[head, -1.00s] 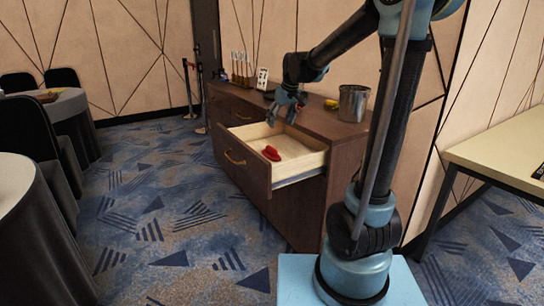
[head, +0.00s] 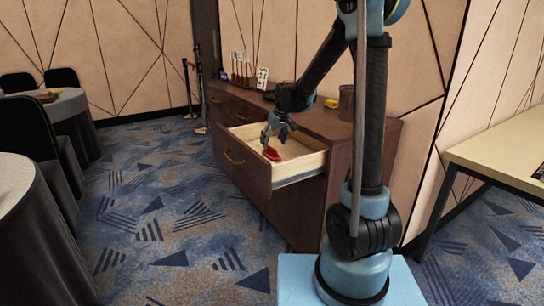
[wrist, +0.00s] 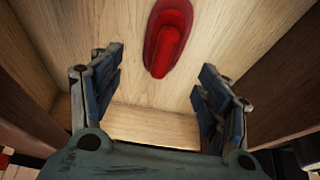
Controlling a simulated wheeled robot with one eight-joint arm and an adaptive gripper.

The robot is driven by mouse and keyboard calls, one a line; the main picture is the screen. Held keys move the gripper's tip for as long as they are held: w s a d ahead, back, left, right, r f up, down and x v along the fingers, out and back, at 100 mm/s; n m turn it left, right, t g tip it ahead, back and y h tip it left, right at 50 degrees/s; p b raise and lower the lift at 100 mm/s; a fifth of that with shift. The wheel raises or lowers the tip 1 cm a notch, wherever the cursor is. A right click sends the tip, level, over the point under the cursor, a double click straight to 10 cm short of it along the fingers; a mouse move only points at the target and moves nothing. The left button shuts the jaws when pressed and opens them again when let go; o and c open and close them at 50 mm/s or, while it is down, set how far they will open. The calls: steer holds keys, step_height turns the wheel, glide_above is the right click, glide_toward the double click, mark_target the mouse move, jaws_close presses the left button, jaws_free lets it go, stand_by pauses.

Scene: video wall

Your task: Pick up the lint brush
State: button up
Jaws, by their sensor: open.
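The lint brush looks like the red object (head: 271,154) lying in an open wooden drawer (head: 300,168). In the wrist view the red brush (wrist: 167,38) lies on the drawer's pale wood floor, at the top centre, with a rounded raised part. My gripper (head: 272,138) is down at the drawer, just above and beside the brush. In the wrist view my gripper (wrist: 160,95) is open, with its two fingers wide apart. The brush lies ahead of the fingertips, roughly in line with the gap, and I see no contact.
The drawer belongs to a dark wood cabinet (head: 345,150). On its top stand a dark cup (head: 346,103), a yellow item (head: 331,103) and a white card (head: 262,78). Drawer walls surround the brush closely. A pale table (head: 500,150) is at the right.

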mark_target(272, 148)
steer(key=shift+x, duration=2.75)
steer(key=shift+s, duration=0.15)
steer(key=c, duration=1.2)
